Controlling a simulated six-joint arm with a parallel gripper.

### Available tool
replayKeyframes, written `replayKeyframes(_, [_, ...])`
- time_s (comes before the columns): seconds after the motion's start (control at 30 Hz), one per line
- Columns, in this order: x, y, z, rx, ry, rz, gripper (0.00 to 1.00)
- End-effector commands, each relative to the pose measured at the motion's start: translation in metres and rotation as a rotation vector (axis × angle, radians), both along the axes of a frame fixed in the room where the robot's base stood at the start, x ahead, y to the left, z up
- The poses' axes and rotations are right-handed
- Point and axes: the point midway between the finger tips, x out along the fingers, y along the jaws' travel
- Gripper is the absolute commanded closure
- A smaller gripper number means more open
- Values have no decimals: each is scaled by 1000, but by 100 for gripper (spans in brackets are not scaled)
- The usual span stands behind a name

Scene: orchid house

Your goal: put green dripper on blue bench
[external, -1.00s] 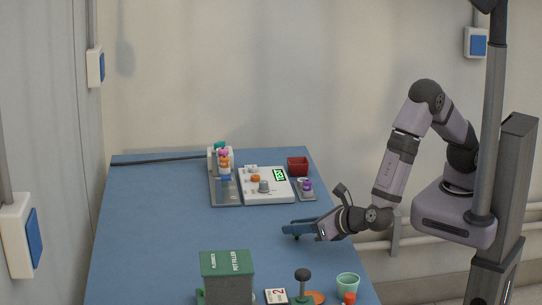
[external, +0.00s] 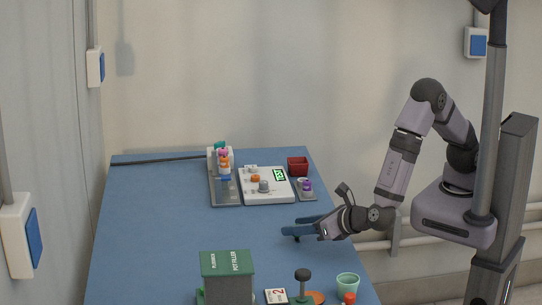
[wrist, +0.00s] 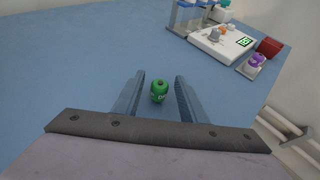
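The green dripper (wrist: 159,92) is a small round green piece with a knob on top. In the wrist view it stands upright on the blue bench (wrist: 90,75), between the two fingers of my gripper (wrist: 160,77), with a gap on each side. My gripper is open and low over the bench. In the external view my gripper (external: 290,229) is near the right edge of the bench (external: 160,230), and the dripper is mostly hidden by the fingers.
A white scale (external: 266,196) with small parts, a grey rack (external: 225,190), a red pot (external: 298,166) and a tray with a purple piece (external: 306,188) stand at the back. A green-topped box (external: 227,263), a number card (external: 276,296) and a mint cup (external: 347,282) stand in front. The left bench is clear.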

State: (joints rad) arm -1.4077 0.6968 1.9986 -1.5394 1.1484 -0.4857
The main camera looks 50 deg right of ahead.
Motion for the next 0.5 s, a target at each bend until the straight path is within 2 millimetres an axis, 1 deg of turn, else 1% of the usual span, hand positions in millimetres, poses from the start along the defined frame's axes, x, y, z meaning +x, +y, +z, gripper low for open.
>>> replayKeyframes(0.5, [-81,1,32,2,1,4,62])
